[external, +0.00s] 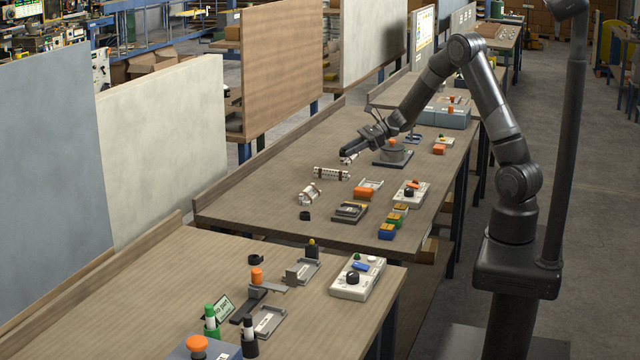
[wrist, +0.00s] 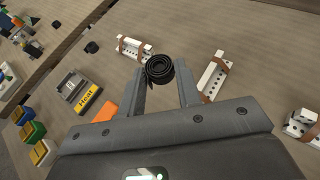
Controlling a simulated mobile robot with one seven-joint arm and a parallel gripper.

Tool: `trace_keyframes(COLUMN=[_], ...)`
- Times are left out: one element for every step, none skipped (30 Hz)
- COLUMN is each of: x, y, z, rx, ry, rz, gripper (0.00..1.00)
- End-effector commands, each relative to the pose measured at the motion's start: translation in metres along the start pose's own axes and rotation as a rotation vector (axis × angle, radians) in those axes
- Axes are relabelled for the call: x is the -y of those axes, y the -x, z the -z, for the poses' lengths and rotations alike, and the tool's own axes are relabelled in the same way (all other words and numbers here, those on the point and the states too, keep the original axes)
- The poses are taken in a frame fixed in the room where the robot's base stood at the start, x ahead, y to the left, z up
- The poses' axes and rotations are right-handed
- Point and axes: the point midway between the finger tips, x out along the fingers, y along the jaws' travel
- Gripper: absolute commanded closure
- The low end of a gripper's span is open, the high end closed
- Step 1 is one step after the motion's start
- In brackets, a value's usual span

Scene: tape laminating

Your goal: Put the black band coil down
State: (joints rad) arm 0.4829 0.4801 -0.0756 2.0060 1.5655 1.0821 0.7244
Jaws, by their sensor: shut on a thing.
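My gripper (wrist: 161,78) is shut on the black band coil (wrist: 159,69), a rolled dark strip seen end-on between the fingertips in the wrist view. In the external view my gripper (external: 352,147) is over the far left part of the middle table; the coil cannot be made out there. White blocks with brown bands lie around it: one (wrist: 134,48) left of the coil, one (wrist: 214,76) to its right, one (wrist: 303,123) at the right edge. I cannot tell the coil's exact height above the table.
Bare wood lies left of the white blocks in the external view.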

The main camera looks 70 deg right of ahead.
Motion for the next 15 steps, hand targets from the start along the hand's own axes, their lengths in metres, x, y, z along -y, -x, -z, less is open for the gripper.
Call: trace_keyframes(x=[-0.013, -0.019, -0.029, -0.036, -0.044, -0.056, -0.065, -0.074, -0.087, -0.097, -0.107, -0.122, -0.133, -0.144, -0.16], y=[-0.024, -0.035, -0.051, -0.063, -0.075, -0.091, -0.102, -0.113, -0.128, -0.139, -0.15, -0.163, -0.173, -0.183, -0.196], z=[-0.01, -0.016, -0.022, -0.027, -0.032, -0.04, -0.045, -0.05, -0.056, -0.061, -0.066, -0.072, -0.077, -0.081, -0.087], rx=[0.0, -0.001, -0.002, -0.003, -0.003, -0.003, -0.003, -0.003, -0.003, -0.003, -0.003, -0.003, -0.002, -0.002, -0.002], ry=[0.018, 0.028, 0.041, 0.05, 0.059, 0.072, 0.08, 0.089, 0.102, 0.112, 0.121, 0.132, 0.141, 0.15, 0.162], rz=[-0.041, -0.061, -0.087, -0.107, -0.128, -0.155, -0.175, -0.195, -0.222, -0.242, -0.262, -0.289, -0.309, -0.328, -0.355], gripper=[0.9, 0.9, 0.9, 0.9, 0.9, 0.9, 0.9, 0.9, 0.9, 0.9, 0.9, 0.9, 0.9, 0.9, 0.9])
